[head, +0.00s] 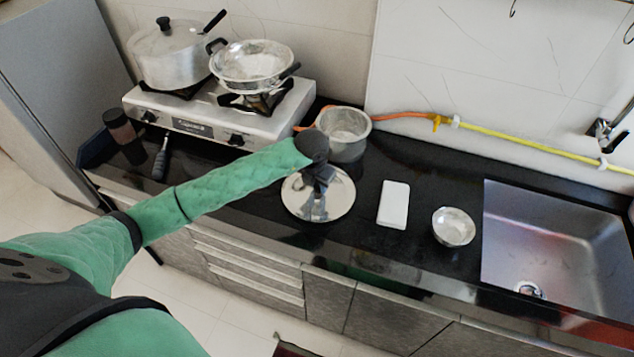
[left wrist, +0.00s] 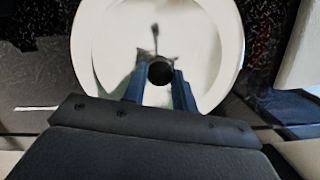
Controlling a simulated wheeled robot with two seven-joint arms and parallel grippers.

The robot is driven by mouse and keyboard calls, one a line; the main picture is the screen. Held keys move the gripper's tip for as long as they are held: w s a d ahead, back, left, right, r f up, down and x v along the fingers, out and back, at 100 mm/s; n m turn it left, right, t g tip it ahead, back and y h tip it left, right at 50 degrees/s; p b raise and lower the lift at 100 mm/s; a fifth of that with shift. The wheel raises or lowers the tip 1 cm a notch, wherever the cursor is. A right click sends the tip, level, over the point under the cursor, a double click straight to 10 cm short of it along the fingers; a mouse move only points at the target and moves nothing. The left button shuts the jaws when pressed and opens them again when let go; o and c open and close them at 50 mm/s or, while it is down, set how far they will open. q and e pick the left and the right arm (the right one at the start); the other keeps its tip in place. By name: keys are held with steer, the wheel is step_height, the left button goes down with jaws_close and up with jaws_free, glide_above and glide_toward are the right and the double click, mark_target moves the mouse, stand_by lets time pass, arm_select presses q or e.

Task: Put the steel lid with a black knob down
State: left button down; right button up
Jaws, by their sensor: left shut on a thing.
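The steel lid (head: 337,205) is a shiny round disc over the black counter, just in front of a steel pot. In the left wrist view the lid (left wrist: 205,45) fills the upper middle, with its black knob (left wrist: 160,73) between the two fingers. My left gripper (head: 320,183) is above the lid and shut on its knob; its fingers also show in the left wrist view (left wrist: 160,85). The lid looks about level and at or close to the counter top; I cannot tell whether it touches. My right gripper is not in view.
The steel pot (head: 346,134) stands behind the lid. A white rectangular block (head: 393,205) and a small metal bowl (head: 453,227) are to the right, before the sink (head: 560,250). The stove (head: 215,125) with two pots is at the back left. The counter's front edge is close to the lid.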

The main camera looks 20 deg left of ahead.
arm_select(q)
steer(key=shift+f, duration=0.2)
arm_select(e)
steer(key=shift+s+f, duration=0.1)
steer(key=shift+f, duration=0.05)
arm_select(q)
steer(key=shift+f, duration=0.15)
steer(key=shift+b, duration=0.3)
steer(key=c, duration=1.1)
jaws_free()
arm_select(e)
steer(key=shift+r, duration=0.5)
